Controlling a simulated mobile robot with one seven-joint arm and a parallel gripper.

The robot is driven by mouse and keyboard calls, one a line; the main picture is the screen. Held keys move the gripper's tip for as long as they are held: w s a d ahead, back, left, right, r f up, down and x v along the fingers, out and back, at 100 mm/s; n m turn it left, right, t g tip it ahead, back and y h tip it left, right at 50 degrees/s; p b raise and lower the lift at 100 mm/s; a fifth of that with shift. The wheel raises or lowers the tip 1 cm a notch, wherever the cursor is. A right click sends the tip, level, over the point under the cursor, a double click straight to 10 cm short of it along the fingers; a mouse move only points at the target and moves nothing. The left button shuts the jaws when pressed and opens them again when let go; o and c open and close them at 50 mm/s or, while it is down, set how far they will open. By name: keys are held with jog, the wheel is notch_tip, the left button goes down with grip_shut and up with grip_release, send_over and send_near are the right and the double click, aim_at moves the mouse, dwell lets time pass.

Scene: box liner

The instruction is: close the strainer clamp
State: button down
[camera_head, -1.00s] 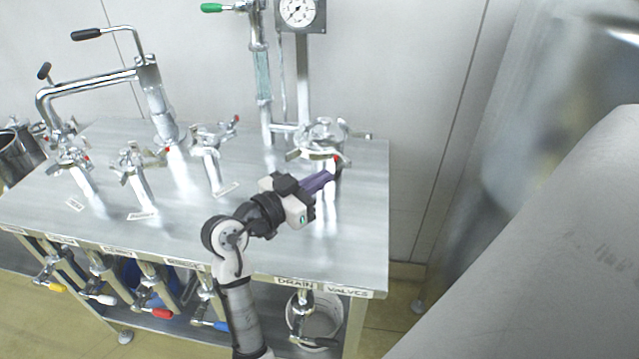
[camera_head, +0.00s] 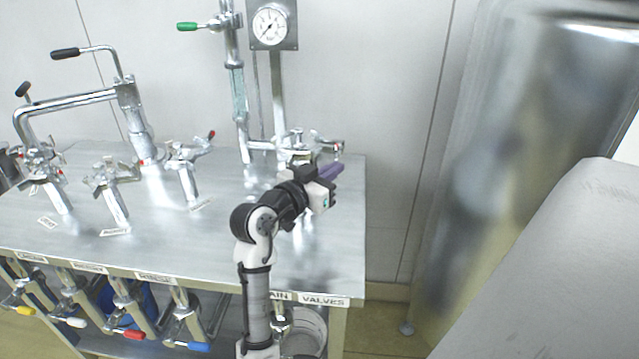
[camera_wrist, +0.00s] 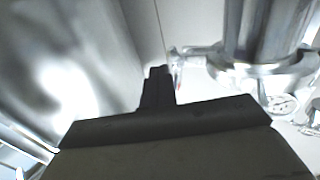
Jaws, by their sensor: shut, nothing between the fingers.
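A metal pipe fitting with a clamp (camera_head: 322,140) stands at the back right of the steel table, below the gauge. A small red spot shows on the clamp's right end. I take this for the strainer clamp, but no label on it can be read. My gripper (camera_head: 335,172) is shut and empty, in front of this fitting, and hides its lower part. In the wrist view the shut fingers (camera_wrist: 158,88) point just left of a metal pipe with a clamp ring (camera_wrist: 240,68). A thin reddish-tipped part is close beside the fingertips; contact cannot be told.
Several similar clamped fittings, such as the one at the left middle (camera_head: 112,178), stand on the table (camera_head: 225,235). A pressure gauge (camera_head: 270,25) and a green-handled valve (camera_head: 200,26) rise behind. Colored drain valve handles hang under the front edge. A large steel vessel (camera_head: 510,130) stands at right.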

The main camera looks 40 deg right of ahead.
jog(key=shift+w+d+b, duration=0.15)
jog(key=shift+d+b, duration=0.15)
jog(key=shift+d, duration=0.7)
